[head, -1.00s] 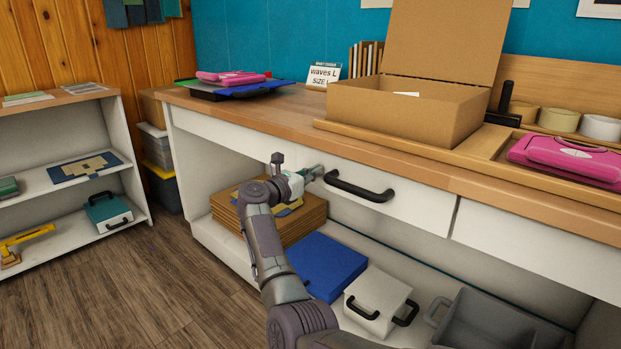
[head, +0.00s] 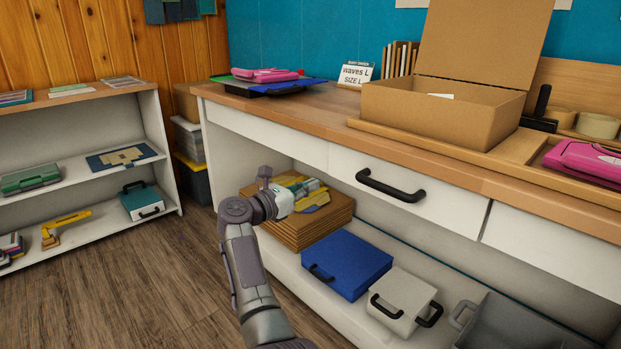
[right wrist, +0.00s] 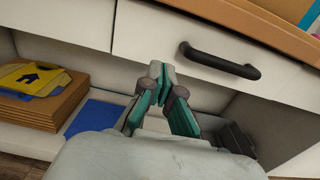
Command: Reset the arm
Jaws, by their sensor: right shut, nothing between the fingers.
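My right gripper (head: 314,187) is shut and empty. In the head view it stands in front of the open shelf under the counter, over the stack of brown cardboard sheets (head: 312,232). In the right wrist view its fingertips (right wrist: 157,72) meet, below the drawer front (right wrist: 170,42). The black drawer handle (head: 391,188) is to the right of the gripper and apart from it; it also shows in the right wrist view (right wrist: 219,61). The drawer looks closed. My left gripper is not in view.
The wooden counter (head: 330,124) holds an open cardboard box (head: 430,112) and pink cases. Below it are a blue case (head: 345,265), a white case (head: 402,300) and a grey bin (head: 510,325). A white shelf unit (head: 165,150) stands at left. The wooden floor between is clear.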

